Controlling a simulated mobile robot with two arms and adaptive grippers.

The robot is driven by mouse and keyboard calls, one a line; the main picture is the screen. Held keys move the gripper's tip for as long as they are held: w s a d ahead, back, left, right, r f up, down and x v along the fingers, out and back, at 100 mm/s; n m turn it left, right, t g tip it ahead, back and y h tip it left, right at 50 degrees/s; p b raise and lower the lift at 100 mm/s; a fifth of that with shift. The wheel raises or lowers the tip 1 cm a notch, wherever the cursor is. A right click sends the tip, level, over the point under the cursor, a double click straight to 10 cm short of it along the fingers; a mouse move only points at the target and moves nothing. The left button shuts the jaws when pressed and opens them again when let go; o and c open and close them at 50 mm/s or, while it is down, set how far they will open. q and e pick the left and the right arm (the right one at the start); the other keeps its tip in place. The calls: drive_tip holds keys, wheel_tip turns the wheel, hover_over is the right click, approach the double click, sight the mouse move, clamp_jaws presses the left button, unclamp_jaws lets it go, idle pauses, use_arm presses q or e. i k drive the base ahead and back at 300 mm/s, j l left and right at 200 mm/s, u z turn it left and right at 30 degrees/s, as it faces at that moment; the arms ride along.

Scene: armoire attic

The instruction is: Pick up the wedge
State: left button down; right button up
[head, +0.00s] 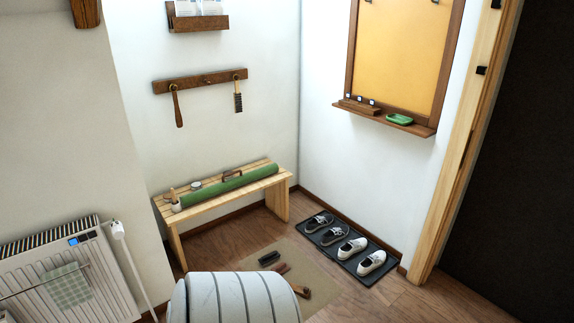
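I cannot pick out a wedge for certain. Several small dark and brown items lie on a beige floor mat (322,283): a dark brush-like block (268,258), a reddish-brown piece (281,269) and a brown piece (300,290) nearer the bottom. They are too small to tell whether one is a wedge. The lower left of the mat is hidden. Neither of my grippers is in view.
A wooden bench (263,178) holds a green roll (215,191) and small items. A dark tray (343,266) with two pairs of shoes lies by the right wall. A white radiator (60,285) stands at left. Wood floor is free at lower right.

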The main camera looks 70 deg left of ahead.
sight(304, 292)
drive_tip(key=u, duration=2.25)
drive_tip(key=i+l+u, duration=0.1)
drive_tip(key=i+l, duration=0.2)
drive_tip(key=l, duration=0.1)
